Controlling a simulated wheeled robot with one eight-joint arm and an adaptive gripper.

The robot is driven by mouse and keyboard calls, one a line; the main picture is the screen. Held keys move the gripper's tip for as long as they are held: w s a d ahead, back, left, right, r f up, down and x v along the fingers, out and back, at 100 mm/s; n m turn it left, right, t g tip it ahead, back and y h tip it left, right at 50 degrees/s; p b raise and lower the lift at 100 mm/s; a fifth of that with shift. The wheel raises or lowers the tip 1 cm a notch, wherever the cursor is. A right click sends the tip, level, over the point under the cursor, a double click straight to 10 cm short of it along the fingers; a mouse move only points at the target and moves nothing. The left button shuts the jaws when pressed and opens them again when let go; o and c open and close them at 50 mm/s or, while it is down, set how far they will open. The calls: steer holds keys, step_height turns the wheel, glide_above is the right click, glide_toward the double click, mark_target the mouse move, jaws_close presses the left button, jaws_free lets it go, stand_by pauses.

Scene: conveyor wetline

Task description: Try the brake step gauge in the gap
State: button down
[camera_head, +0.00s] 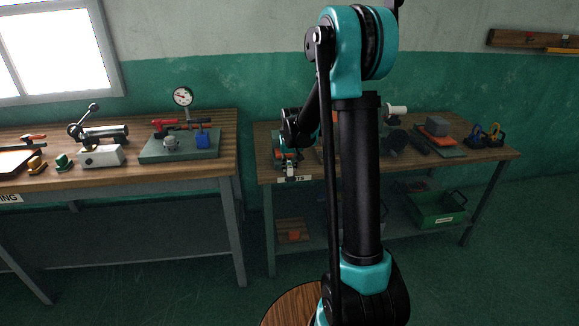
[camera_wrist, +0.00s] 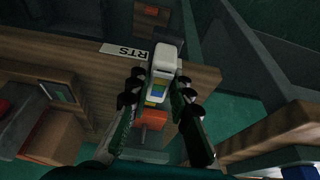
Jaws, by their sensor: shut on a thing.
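My gripper (camera_wrist: 158,100) is shut on a white piece with blue, yellow and green bands, which looks like the brake step gauge (camera_wrist: 166,58). The gauge's white end points away from the wrist, past the table's front edge. In the head view my gripper (camera_head: 290,168) is at the front left of the right-hand table, and the gauge's pale end shows just above the sign. My arm hides part of that table. I cannot tell which gap is meant; none is clearly visible.
The left table (camera_head: 215,128) holds a dial gauge (camera_head: 183,97) and a green plate (camera_head: 180,153). Floor shows between the tables.

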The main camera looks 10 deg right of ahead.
steer(key=shift+w, duration=3.05)
stand_by(2.4)
steer(key=shift+s, duration=0.15)
